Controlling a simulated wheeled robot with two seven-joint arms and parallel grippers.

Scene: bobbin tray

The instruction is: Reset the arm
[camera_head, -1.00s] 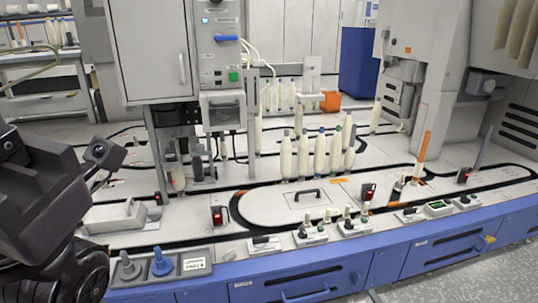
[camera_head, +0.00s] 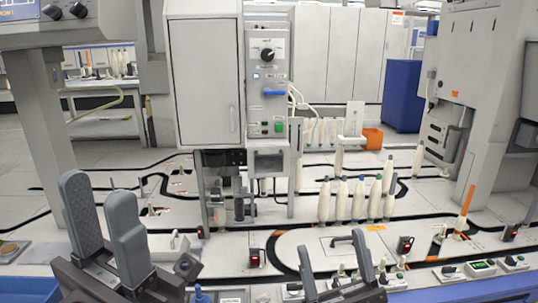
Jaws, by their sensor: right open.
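My left gripper (camera_head: 100,205) is at the lower left of the head view, its two thick grey fingers pointing up side by side.
A grey cabinet (camera_head: 207,80) with a control box (camera_head: 267,60) stands behind the deck. A black track (camera_head: 440,220) loops over the white deck. Small switch boxes (camera_head: 483,267) line the front edge at right. A blue bin (camera_head: 403,95) and an orange box (camera_head: 373,138) are at the back.

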